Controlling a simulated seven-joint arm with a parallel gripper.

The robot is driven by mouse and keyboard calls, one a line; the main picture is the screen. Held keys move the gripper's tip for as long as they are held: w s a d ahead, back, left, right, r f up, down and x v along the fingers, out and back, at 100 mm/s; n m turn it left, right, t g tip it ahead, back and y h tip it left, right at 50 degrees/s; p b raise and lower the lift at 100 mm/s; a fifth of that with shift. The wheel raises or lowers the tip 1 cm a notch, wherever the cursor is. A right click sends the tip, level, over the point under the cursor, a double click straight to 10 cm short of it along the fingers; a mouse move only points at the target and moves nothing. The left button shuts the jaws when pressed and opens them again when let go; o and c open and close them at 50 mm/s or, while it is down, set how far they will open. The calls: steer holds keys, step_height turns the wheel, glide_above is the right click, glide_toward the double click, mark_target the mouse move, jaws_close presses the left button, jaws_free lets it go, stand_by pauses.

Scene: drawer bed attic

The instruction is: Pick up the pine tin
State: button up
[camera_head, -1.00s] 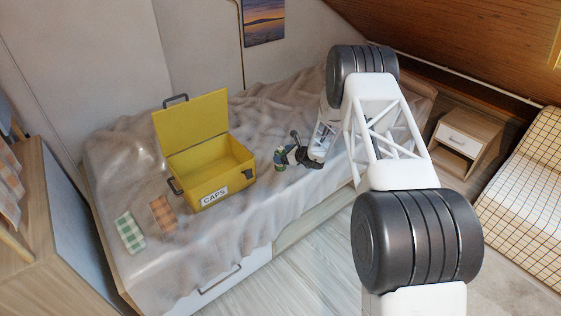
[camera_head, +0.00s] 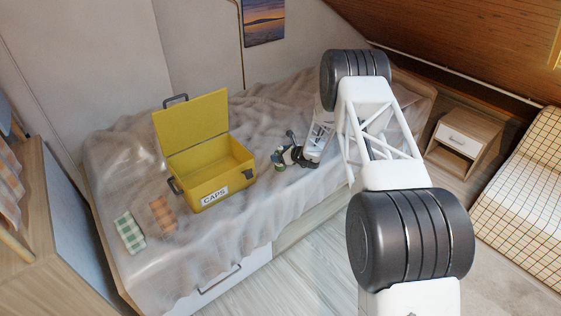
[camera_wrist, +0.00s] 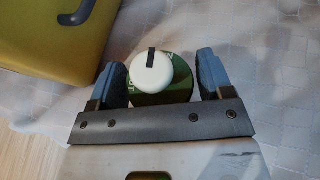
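The pine tin appears to be the dark green, round container (camera_wrist: 165,97) with a white knob (camera_wrist: 152,70) on top, seen from above in the wrist view. In the head view it is a small, partly hidden green shape (camera_head: 278,160) on the bed, just right of the yellow box. My gripper (camera_wrist: 163,75) has its two blue finger pads on either side of the tin, with narrow gaps showing. It looks open around the tin. In the head view my gripper (camera_head: 284,157) reaches it from the right.
The open yellow box (camera_head: 213,177) labelled CAPS stands close left of the tin, its lid raised behind; it also fills the wrist view's upper left (camera_wrist: 50,40). A green checked cloth (camera_head: 129,233) and an orange checked cloth (camera_head: 163,213) lie farther left. Rumpled bedding (camera_head: 255,115) is clear behind.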

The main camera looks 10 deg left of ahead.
mark_target(280, 148)
steer(key=c, duration=0.7)
steer(key=shift+r, duration=0.15)
steer(key=shift+r, duration=1.4)
steer(key=shift+s+r, duration=0.15)
steer(key=shift+r, duration=0.15)
steer(key=s+d, duration=0.2)
steer(key=s, duration=0.5)
steer(key=s+d+r, duration=0.1)
steer(key=s+d, duration=0.1)
steer(key=s, duration=0.6)
steer(key=shift+d+r, duration=0.15)
steer(key=shift+d, duration=0.2)
